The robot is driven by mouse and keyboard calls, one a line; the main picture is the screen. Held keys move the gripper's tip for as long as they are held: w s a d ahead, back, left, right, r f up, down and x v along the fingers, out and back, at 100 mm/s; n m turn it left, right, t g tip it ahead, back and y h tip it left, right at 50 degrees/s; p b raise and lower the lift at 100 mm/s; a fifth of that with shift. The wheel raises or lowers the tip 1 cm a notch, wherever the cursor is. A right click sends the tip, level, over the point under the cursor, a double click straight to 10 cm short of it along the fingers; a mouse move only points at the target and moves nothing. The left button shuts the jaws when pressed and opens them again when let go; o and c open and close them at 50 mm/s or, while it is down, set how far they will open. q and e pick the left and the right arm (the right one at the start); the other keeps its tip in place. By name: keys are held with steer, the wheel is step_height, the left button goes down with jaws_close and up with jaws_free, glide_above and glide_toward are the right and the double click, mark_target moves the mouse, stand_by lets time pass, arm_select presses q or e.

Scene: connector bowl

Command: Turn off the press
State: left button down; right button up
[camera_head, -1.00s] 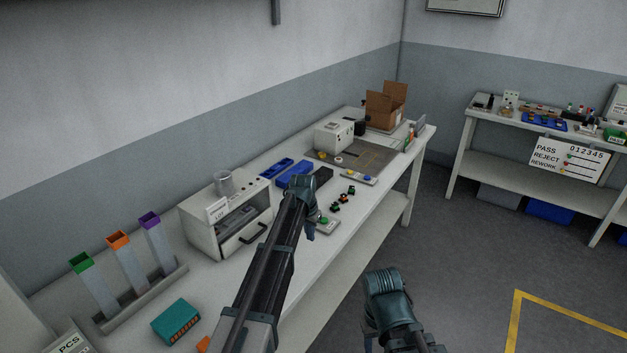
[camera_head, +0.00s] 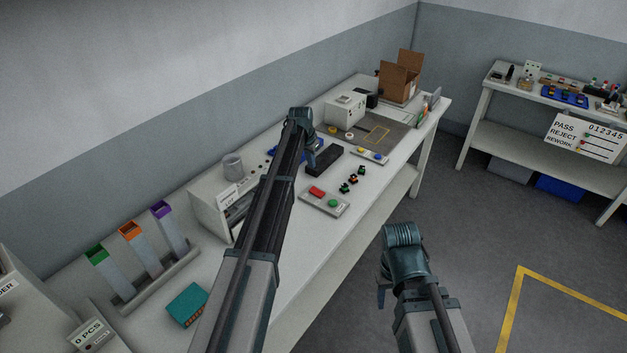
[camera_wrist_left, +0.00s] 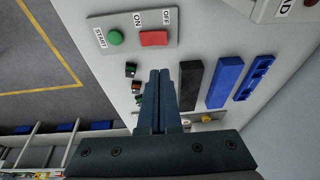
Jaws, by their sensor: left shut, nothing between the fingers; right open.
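A grey control panel (camera_head: 341,209) lies on the long white bench. It carries a red switch (camera_head: 317,192) and a green button (camera_head: 333,203). In the left wrist view, the panel (camera_wrist_left: 134,22) bears the words START, ON and OFF. The red switch (camera_wrist_left: 153,38) is by ON and OFF, and the green button (camera_wrist_left: 115,37) by START. I cannot tell which way the switch is set. My left gripper (camera_head: 311,158) is shut and empty, beyond the panel; its fingers (camera_wrist_left: 160,72) are apart from the switch. My right gripper (camera_head: 381,298) is open and empty, off the bench's front edge.
A white machine (camera_head: 208,213) with a cup on top stands left of the panel, partly hidden by my left arm. A black block (camera_head: 324,160) and several small green-and-dark parts (camera_head: 350,180) lie near the panel. A white box (camera_head: 345,111) and a cardboard box (camera_head: 393,85) stand farther back.

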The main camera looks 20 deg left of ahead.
mark_target(314, 189)
arm_select(q)
steer(key=b+x, duration=1.2)
steer(key=shift+s+a+f, duration=0.15)
steer(key=shift+s+f, duration=0.15)
steer(key=shift+f, duration=0.2)
steer(key=shift+a+f+b, duration=0.1)
steer(key=shift+f+b, duration=0.4)
steer(key=shift+b, duration=0.25)
steer(key=shift+a+f+b, duration=0.1)
steer(key=shift+f+b, duration=0.25)
steer(key=shift+r, duration=0.15)
steer(key=shift+s+d+r+p, duration=0.2)
steer(key=shift+d+p, duration=0.15)
steer(key=shift+d, duration=0.35)
steer(key=shift+r, duration=0.1)
